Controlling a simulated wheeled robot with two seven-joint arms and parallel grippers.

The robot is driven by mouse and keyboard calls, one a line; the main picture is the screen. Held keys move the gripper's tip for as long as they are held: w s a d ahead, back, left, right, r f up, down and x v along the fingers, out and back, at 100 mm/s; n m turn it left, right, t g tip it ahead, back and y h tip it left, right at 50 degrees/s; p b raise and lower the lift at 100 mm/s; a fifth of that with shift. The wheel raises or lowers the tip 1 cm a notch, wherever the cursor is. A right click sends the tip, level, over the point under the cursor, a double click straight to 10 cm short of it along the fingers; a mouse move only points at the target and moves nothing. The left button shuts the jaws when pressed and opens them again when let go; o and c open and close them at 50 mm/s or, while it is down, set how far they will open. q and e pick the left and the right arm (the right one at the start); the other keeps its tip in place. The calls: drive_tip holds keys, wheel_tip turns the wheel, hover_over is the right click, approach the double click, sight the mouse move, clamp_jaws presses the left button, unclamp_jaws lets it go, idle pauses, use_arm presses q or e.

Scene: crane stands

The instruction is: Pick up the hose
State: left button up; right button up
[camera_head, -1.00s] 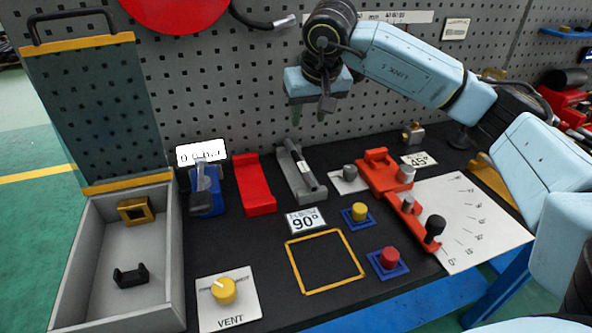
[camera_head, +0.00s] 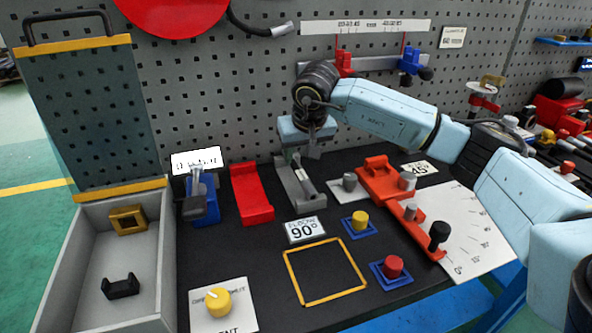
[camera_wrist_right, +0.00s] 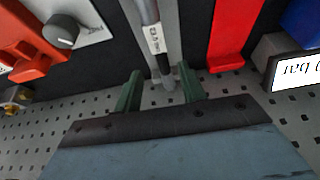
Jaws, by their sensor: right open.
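A slim grey tube with a white label (camera_head: 302,176), which looks like the hose, lies in a grey cradle (camera_head: 288,186) on the black bench top. My right gripper (camera_head: 302,153) hangs above the cradle's far end. A black hose with a metal end (camera_head: 262,29) also hangs on the pegboard. My left gripper is not in view.
A red cradle (camera_head: 252,193) and a blue clamp (camera_head: 205,205) stand left of the grey cradle. A grey knob (camera_head: 349,182) and an orange fixture (camera_head: 378,178) stand right of it. The pegboard (camera_head: 220,105) rises close behind. A yellow-outlined square (camera_head: 325,271) is bare.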

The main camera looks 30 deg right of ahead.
sight(296, 166)
drive_tip(key=x, duration=0.4)
drive_tip(key=shift+a+b, duration=0.1)
drive_tip(key=shift+b, duration=0.25)
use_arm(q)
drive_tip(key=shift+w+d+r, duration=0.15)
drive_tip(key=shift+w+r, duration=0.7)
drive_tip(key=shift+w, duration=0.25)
use_arm(e)
drive_tip(key=shift+c, duration=0.4)
clamp_jaws()
